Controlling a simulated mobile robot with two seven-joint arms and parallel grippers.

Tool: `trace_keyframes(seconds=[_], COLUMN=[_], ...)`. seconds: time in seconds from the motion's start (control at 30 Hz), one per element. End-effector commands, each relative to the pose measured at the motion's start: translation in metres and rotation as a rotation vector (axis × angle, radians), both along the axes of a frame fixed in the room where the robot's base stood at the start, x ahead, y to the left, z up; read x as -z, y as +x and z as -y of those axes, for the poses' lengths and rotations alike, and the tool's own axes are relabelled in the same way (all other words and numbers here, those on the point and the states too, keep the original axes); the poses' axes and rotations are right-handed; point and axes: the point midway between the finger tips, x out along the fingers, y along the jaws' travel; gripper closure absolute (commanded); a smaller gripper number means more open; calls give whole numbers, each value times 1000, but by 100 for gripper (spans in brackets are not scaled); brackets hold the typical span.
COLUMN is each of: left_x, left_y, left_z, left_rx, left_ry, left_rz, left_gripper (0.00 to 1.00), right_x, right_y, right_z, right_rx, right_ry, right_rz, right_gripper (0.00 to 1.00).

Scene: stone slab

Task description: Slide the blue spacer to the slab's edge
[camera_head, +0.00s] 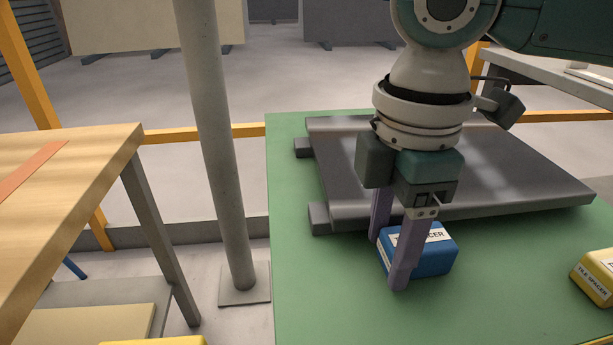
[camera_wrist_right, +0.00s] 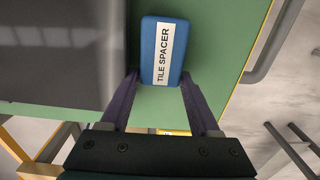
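The blue spacer (camera_head: 436,262), a box with a white "TILE SPACER" label, lies on the green tabletop (camera_head: 300,290) just in front of the grey slab (camera_head: 535,190). The right wrist view shows the spacer (camera_wrist_right: 148,50) beside the slab (camera_wrist_right: 60,60), with a strip of green between them. My right gripper (camera_head: 390,262) points down at the spacer's left end. Its purple fingers (camera_wrist_right: 160,78) are apart, one at each side of that end. Whether either finger touches it, I cannot tell. The near finger hides part of the spacer. My left gripper is not in view.
The slab rests on grey bars (camera_head: 320,217). A yellow spacer (camera_head: 597,276) lies to the right on the green top. A grey post (camera_head: 215,150) and a wooden table (camera_head: 60,200) stand to the left. Green surface left and front of the spacer is clear.

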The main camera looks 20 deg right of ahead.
Motion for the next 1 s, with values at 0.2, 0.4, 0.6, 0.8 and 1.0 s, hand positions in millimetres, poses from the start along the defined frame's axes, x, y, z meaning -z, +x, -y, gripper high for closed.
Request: trace_keyframes(seconds=[0.2, 0.4, 0.6, 0.8, 1.0], left_x=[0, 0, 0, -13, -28], left_y=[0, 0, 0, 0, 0], left_z=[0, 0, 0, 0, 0], left_rx=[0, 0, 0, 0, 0], left_ry=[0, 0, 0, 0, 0], left_rz=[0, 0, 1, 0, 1], left_gripper=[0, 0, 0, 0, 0], right_x=[0, 0, -1, -29, -71], right_y=[0, 1, 1, 1, 0], right_z=[0, 0, 0, 0, 0], right_rx=[0, 1, 1, 0, 0], right_ry=[0, -1, -1, 1, 2], right_rz=[2, 4, 5, 8, 6], right_gripper=[11, 10, 10, 10, 10])
